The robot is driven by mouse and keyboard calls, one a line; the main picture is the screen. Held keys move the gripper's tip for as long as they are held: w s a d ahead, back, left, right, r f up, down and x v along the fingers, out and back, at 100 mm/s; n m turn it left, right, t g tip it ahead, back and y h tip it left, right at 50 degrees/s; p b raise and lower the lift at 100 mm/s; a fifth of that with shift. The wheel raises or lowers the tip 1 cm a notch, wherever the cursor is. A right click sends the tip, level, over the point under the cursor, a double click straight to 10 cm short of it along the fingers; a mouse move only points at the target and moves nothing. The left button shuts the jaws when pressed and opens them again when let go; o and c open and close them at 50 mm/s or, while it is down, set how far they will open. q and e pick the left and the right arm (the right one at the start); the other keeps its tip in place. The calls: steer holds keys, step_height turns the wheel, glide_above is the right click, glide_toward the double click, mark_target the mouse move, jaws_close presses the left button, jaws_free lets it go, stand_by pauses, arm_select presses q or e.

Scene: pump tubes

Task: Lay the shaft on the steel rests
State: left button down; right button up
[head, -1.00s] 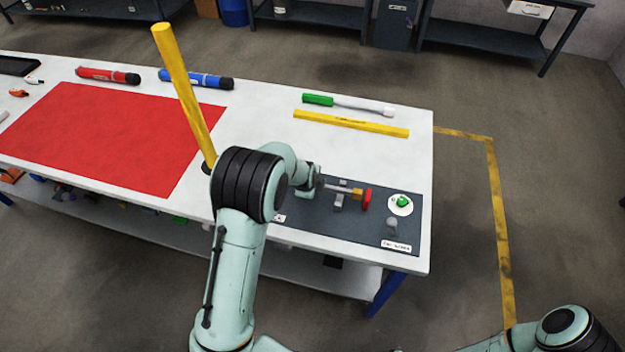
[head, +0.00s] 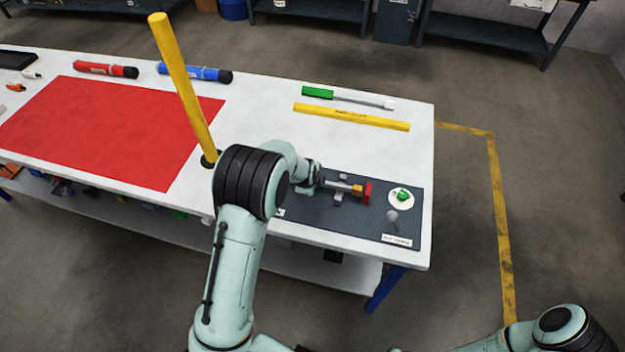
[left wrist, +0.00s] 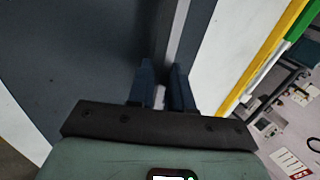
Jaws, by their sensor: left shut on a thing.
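The shaft (head: 340,186) is a thin grey rod with a brass-coloured section and a red end piece (head: 367,193) on its right. My left gripper (head: 318,181) is shut on its left part, over the dark grey mat. In the left wrist view the fingers (left wrist: 163,88) close around a pale grey rod (left wrist: 178,35). Small grey steel blocks, apparently the rests, show behind the shaft (head: 343,177) and in front of it (head: 338,197). I cannot tell whether the shaft touches them. The gripper partly hides the shaft. My right gripper is out of view.
The dark mat (head: 300,225) also bears a white disc with a green knob (head: 403,195) and a grey knob (head: 392,215). A leaning yellow pole (head: 180,85), a yellow bar (head: 350,116) and a green-handled tool (head: 318,92) are behind. The red sheet (head: 110,130) is clear.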

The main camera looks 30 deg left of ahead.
arm_select(q)
steer(key=shift+f, duration=0.15)
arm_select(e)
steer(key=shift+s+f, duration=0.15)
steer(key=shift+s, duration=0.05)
arm_select(q)
steer(key=c, duration=0.9)
jaws_free()
steer(key=shift+c, duration=0.2)
steer(key=shift+s+d+f, duration=0.1)
steer(key=shift+s+f, duration=0.15)
steer(key=shift+r, duration=0.1)
steer(key=p+v, duration=0.2)
steer(key=v, duration=1.1)
steer(key=shift+r, duration=0.35)
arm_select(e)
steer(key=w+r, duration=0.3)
arm_select(q)
steer(key=shift+w, duration=0.15)
